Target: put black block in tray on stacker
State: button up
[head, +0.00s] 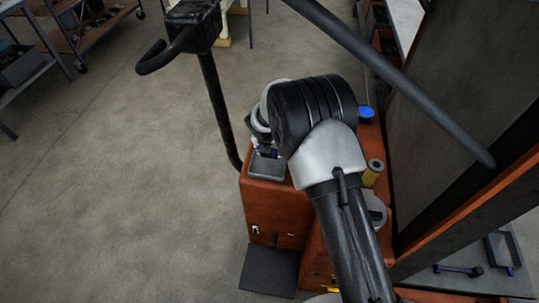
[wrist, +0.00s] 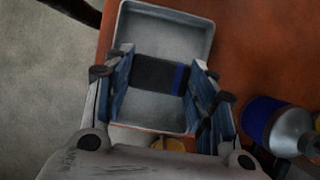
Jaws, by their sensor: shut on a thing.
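The grey tray (wrist: 165,22) lies on the orange top of the stacker (wrist: 260,55), and in the head view the tray (head: 266,169) sits at the stacker's left end. My gripper (wrist: 160,74) is shut on the black block (wrist: 150,72), which has a blue band near its right end. The block lies crosswise between the fingers, over the tray's inside in the wrist view. I cannot tell whether it touches the tray floor. In the head view my arm hides most of my gripper and the block.
A yellow cylinder (head: 374,171) and a blue round thing (head: 366,113) are farther right on the stacker. Open floor (head: 130,190) lies left.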

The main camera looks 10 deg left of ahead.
notch_tip(320, 180, down, 3)
jog(key=shift+f+b, duration=0.2)
jog(key=shift+b, duration=0.3)
jog(key=shift+r, duration=0.1)
jog(key=o, duration=0.6)
jog(key=shift+f, duration=0.2)
jog(key=o, duration=0.5)
jog(key=p+v, duration=0.3)
jog(key=v, duration=0.9)
jog(key=shift+r+p, duration=0.25)
jog(key=shift+p, duration=0.1)
